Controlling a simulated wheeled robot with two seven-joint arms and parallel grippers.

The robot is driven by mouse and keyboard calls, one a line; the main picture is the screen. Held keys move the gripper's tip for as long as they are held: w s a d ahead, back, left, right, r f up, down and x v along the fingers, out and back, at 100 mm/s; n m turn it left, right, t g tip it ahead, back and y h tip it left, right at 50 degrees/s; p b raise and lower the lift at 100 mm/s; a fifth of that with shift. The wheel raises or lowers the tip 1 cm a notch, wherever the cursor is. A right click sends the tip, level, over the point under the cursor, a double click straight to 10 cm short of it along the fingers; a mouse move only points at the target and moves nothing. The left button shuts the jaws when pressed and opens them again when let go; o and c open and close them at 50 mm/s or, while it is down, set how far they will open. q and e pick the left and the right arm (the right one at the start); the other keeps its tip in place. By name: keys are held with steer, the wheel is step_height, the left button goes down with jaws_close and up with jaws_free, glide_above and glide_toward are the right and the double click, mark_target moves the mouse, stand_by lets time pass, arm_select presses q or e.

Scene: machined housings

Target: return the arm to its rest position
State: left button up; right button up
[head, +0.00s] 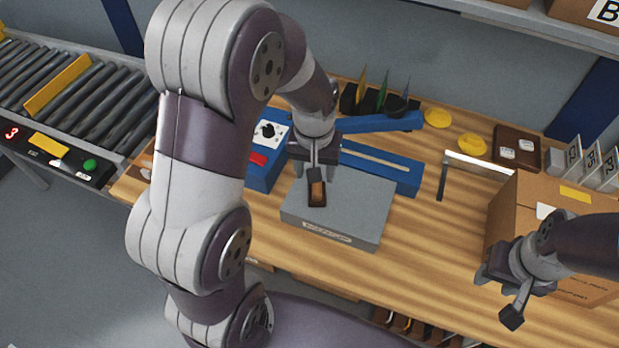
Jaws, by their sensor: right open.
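My left arm comes in from the left, and its gripper (317,192) points down over the grey block (345,228) on the wooden bench. A small brownish patch shows at its fingertips; I cannot tell whether it is a held part or the finger itself. My right arm comes in from the right edge. Its gripper (503,298) is open, with no part visible between its fingers. It is in front of the cardboard box (510,205), and I cannot tell whether they touch.
A blue device (380,170) stands behind the grey block. Yellow discs (438,117), a brown case (515,148) and a metal frame (443,180) are on the bench (425,245). A roller conveyor (85,95) is at the left. Bare wood lies between block and box.

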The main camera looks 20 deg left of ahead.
arm_select(q)
steer(key=s+d+m+b, duration=0.1)
steer(key=s+m, duration=0.2)
steer(key=s, duration=0.6)
steer(key=shift+d+f+t, duration=0.15)
steer(key=shift+d+t, duration=0.05)
steer(key=shift+t, duration=0.2)
arm_select(e)
steer(key=shift+s+f, duration=0.2)
steer(key=shift+f, duration=0.5)
arm_select(q)
steer(key=shift+s, duration=0.1)
